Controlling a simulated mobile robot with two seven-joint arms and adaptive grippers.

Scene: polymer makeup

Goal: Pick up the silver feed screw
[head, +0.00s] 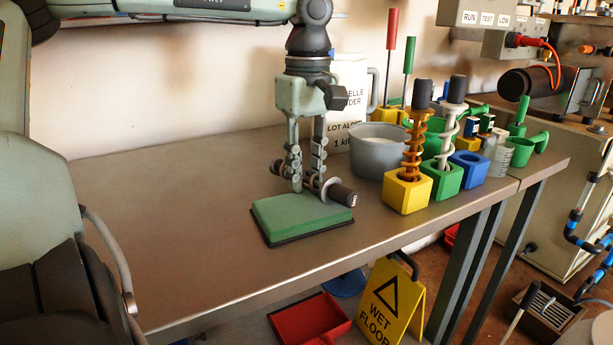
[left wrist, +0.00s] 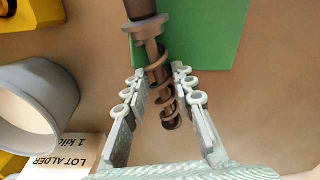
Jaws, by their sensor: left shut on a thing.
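A feed screw with a dull metallic grey-brown spiral, a round collar (head: 329,187) and a black handle lies roughly level over the green pad (head: 285,222). I cannot tell whether it touches the pad. My left gripper (head: 305,184) points down from above and is shut on the screw's spiral, with the handle sticking out to the right. In the left wrist view the screw (left wrist: 160,72) runs between the two fingers, its bare tip towards the palm and its handle at the top edge. My right gripper is not in view.
A grey pot (head: 378,155) and a white labelled jug (head: 349,78) stand behind. An orange screw (head: 414,143) stands in a yellow block (head: 406,194), and a whitish screw (head: 447,140) in a green block (head: 443,180). A blue block (head: 468,170) is beside them. The table's left part is clear.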

